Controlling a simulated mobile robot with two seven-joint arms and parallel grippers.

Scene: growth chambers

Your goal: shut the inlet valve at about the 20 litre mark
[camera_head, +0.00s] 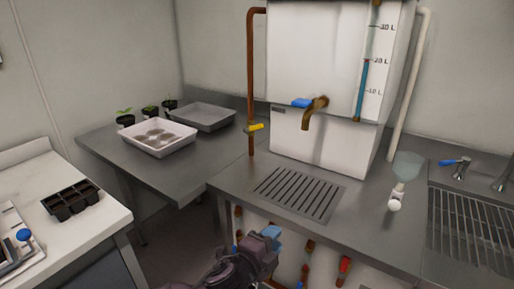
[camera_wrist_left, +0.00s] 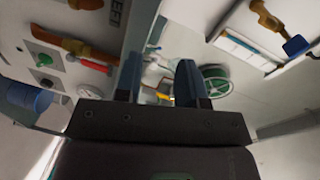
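The white tank (camera_head: 315,60) stands on the steel bench, with a sight tube (camera_head: 363,90) on its front right. The blue column in the tube reaches about the 20 L mark. A copper pipe (camera_head: 251,65) runs up the tank's left side and bends in at the top. A yellow valve handle (camera_head: 255,128) sits low on this pipe and looks roughly crosswise to it. My left gripper (camera_head: 268,240) is low in front of the bench edge, well below and apart from the handle. In the left wrist view its two fingers (camera_wrist_left: 158,82) are apart with nothing held between them. My right gripper is out of view.
A brass tap (camera_head: 316,112) with a blue handle projects from the tank above a drain grate (camera_head: 297,192). A bottle (camera_head: 404,176) and a sink rack (camera_head: 468,222) are at the right. Pipes with red and blue handles (camera_head: 344,266) run below the bench.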

